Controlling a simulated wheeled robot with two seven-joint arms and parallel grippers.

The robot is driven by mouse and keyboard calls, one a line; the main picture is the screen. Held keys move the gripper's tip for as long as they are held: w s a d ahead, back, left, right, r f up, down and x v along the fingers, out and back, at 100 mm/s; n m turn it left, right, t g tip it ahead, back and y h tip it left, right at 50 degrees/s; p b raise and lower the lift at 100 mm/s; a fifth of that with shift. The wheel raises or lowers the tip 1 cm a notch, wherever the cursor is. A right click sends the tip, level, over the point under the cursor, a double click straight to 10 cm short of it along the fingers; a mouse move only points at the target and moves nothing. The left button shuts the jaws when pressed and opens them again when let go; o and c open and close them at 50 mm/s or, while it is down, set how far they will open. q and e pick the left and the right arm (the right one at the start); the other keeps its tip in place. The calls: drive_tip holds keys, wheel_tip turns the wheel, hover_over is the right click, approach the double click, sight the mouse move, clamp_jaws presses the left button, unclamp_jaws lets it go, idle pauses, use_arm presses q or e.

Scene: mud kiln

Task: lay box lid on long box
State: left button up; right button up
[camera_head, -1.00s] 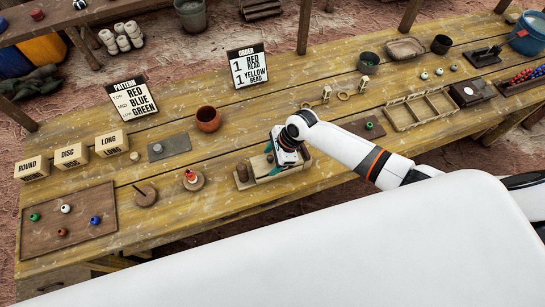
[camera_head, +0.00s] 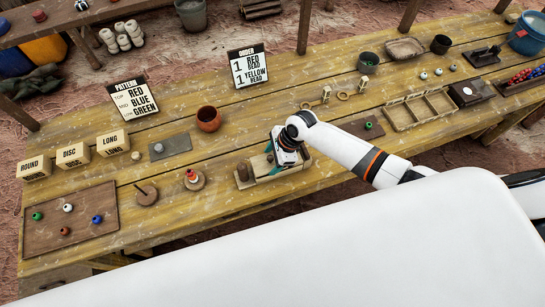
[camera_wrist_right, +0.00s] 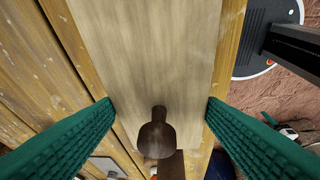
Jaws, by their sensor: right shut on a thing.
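My right gripper (camera_head: 283,157) is over a pale, long wooden piece (camera_head: 270,178) near the table's front middle. The right wrist view shows its two green fingers on the opposite long edges of a pale flat board (camera_wrist_right: 150,60), which I take as the box lid. A dark brown knob (camera_wrist_right: 158,135) stands on the board between the fingers, apart from both. A brown cylinder (camera_head: 243,172) is at the left end of the long piece. The arm hides much of it, so I cannot tell lid from box there. My left gripper is not in view.
To the left are a box labelled LONG (camera_head: 112,143), a bead tray (camera_head: 70,240), a spindle disc (camera_head: 146,193) and a disc holding beads (camera_head: 193,180). A clay pot (camera_head: 208,119) stands behind. A divided tray (camera_head: 420,108) lies to the right.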

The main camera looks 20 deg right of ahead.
drive_tip(key=shift+f, duration=0.6)
idle(0.6)
drive_tip(key=o, duration=1.1)
drive_tip(key=shift+c, duration=0.2)
drive_tip(key=shift+r+p, duration=1.05)
drive_tip(key=shift+r, duration=2.45)
